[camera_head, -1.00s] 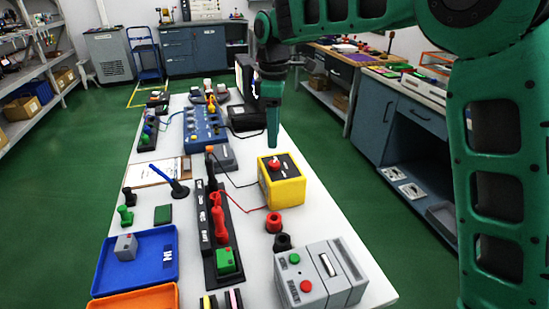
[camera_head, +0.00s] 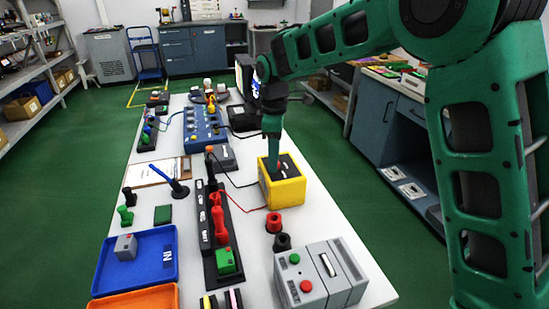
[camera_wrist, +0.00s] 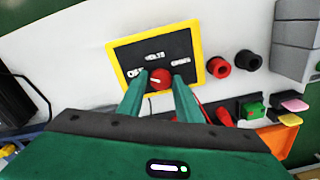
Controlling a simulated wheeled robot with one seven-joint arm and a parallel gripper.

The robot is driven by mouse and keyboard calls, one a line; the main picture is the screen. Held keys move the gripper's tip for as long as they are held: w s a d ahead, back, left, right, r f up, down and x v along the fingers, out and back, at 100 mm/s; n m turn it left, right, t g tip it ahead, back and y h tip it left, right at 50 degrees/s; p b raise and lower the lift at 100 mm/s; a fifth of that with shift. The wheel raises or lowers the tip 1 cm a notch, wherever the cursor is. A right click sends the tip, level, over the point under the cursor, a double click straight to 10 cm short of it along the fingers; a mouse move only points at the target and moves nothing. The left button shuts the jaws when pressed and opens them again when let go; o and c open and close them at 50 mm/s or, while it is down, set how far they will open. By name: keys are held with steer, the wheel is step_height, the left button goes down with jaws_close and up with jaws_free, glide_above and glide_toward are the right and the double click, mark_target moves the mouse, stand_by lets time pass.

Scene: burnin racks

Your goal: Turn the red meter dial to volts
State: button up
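The yellow meter box (camera_head: 288,190) stands on the white table with a black top face, and the wrist view shows that face (camera_wrist: 130,55) with labels OFF at left, VOLTS in the middle and a third label at right. The round red dial (camera_wrist: 160,79) has a white mark that seems to lie toward the OFF side. My gripper (camera_wrist: 160,85) points down at the dial with one finger on each side, apart from it by a small gap. In the head view my gripper (camera_head: 273,160) is over the box and hides most of the dial.
Red (camera_head: 274,222) and black (camera_head: 282,242) ring-shaped parts sit in front of the box. A grey unit with buttons (camera_head: 315,275) stands nearer. A black strip with red and green parts (camera_head: 222,235) lies to the left, with a red wire running to the box.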

steer(key=c, duration=0.6)
steer(key=shift+o, duration=0.2)
steer(key=shift+m, duration=0.4)
steer(key=m, duration=0.5)
steer(key=shift+w+d+r, duration=0.1)
steer(key=shift+w, duration=0.05)
steer(key=m, duration=0.6)
steer(key=o, duration=1.1)
steer(key=shift+w, duration=0.1)
steer(key=shift+c, duration=0.2)
